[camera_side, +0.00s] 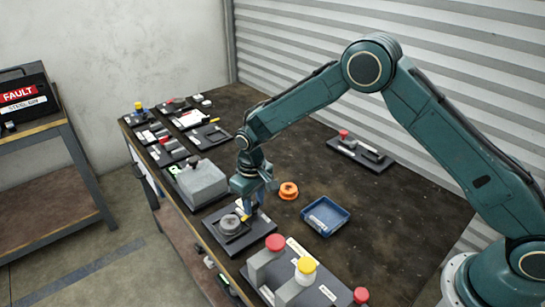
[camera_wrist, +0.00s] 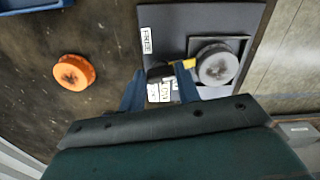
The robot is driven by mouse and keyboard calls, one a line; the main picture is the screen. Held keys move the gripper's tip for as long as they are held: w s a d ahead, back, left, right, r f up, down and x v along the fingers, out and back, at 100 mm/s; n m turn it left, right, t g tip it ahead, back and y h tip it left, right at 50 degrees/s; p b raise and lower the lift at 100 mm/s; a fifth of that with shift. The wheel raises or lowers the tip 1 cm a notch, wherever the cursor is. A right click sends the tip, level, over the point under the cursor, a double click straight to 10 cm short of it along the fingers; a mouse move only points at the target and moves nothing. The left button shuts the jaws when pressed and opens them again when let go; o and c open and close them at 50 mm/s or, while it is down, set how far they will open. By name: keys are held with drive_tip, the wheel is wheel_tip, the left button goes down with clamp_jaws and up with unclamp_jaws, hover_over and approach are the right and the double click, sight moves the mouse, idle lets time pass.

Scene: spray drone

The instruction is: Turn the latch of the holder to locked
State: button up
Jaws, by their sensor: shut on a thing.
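The holder (camera_side: 212,234) is a dark flat plate near the table's front edge; it also shows in the wrist view (camera_wrist: 185,18). A round grey disc (camera_wrist: 217,64) sits in a square seat on it. The latch shows a yellow part (camera_wrist: 188,63) beside the disc. My gripper (camera_wrist: 160,84) is over the holder's edge, its two blue fingers closed around a dark piece that I take for the latch's handle. Small white labels show between the fingers, and a label reading FREE (camera_wrist: 147,40) is farther up the plate. The fingers partly hide the latch, so its exact angle is unclear.
An orange round part (camera_side: 289,190) and a blue tray (camera_side: 326,216) lie right of the holder. A grey box (camera_side: 202,182) stands close behind it. A plate with red and yellow knobs (camera_side: 306,270) is in front. The table's middle right is clear.

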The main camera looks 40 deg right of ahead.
sight(254, 204)
drive_tip(key=shift+m, duration=1)
drive_tip(key=o, duration=1)
drive_tip(key=shift+r, duration=6.95)
